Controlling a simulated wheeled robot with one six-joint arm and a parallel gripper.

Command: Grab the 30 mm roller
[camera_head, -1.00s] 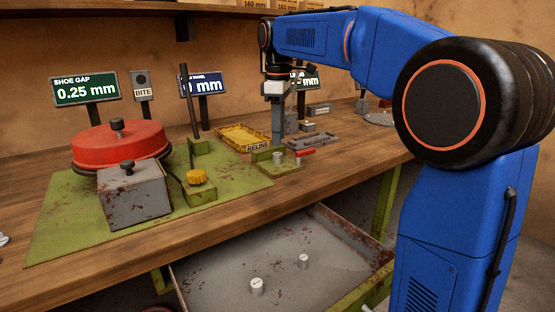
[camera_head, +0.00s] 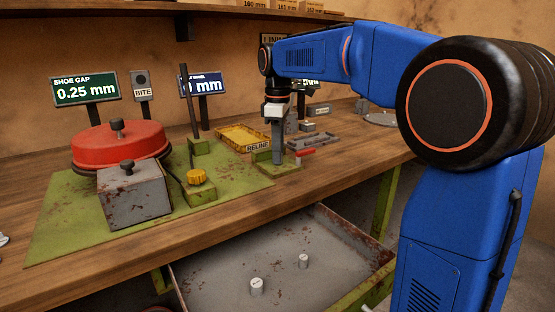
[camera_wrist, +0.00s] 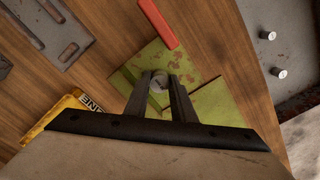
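A small grey roller (camera_wrist: 159,82) stands on a green fixture plate (camera_wrist: 160,57) on the bench. No size marking on it is legible, so I cannot tell if it is the 30 mm one. My gripper (camera_wrist: 160,77) points down over it, and its two fingers stand apart on either side of the roller, close to it. In the head view my gripper (camera_head: 277,161) is low over the fixture and hides the roller. Two similar pale rollers (camera_head: 256,286) (camera_head: 303,261) stand in the tray below the bench edge, also in the wrist view (camera_wrist: 279,72).
A red-handled part (camera_head: 305,152) lies right beside the fixture. A yellow RELINE tray (camera_head: 232,134) is behind left. The front of the bench is clear.

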